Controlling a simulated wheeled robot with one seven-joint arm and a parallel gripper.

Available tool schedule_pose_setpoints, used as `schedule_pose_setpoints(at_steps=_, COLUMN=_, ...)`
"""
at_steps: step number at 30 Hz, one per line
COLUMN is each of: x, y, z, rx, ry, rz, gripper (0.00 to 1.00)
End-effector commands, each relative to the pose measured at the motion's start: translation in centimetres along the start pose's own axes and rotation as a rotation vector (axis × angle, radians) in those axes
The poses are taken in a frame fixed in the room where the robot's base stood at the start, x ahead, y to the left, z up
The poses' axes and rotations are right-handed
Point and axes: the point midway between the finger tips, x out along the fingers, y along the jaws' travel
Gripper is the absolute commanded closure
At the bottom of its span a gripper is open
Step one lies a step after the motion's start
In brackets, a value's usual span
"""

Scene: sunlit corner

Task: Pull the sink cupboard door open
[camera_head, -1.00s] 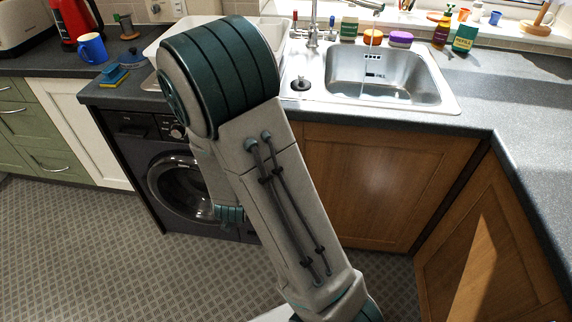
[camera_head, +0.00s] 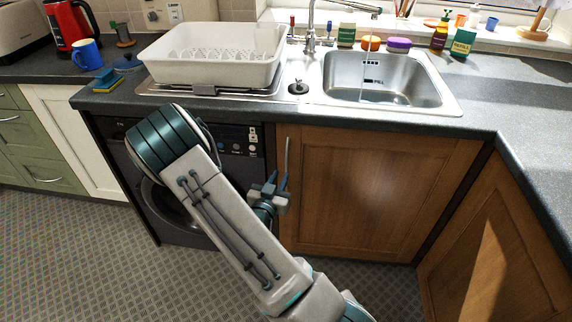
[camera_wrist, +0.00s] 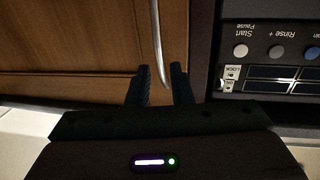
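The sink cupboard door (camera_head: 375,195) is brown wood under the sink and looks shut. Its slim metal handle (camera_head: 287,155) stands upright near the door's left edge. My gripper (camera_head: 277,182) is in front of the door's left edge, by the handle's lower part in the head view. In the wrist view, my gripper's two dark fingers (camera_wrist: 163,82) are apart. The handle (camera_wrist: 156,40) comes down from the top of that view, its end showing between the fingertips. I cannot tell whether the fingers touch it.
The washing machine (camera_head: 233,142) is left of the door, partly behind my arm; its panel (camera_wrist: 270,60) is at right in the wrist view. Another wooden cupboard (camera_head: 490,245) angles out at right. The worktop (camera_head: 330,112) overhangs the door. Patterned floor (camera_head: 70,255) is clear at left.

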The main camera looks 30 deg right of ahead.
Motion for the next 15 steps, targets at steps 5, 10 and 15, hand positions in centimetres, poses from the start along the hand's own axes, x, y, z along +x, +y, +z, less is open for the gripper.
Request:
schedule_pose_setpoints(at_steps=5, x=3.7, y=0.1, z=-0.1, rx=0.001, ry=0.001, rz=0.003, gripper=0.80)
schedule_pose_setpoints(at_steps=10, x=5.8, y=0.0, z=0.0, rx=0.000, ry=0.000, rz=0.001, gripper=0.80)
schedule_pose_setpoints(at_steps=15, x=6.7, y=0.0, z=0.0, rx=0.000, ry=-0.001, rz=0.001, gripper=0.80)
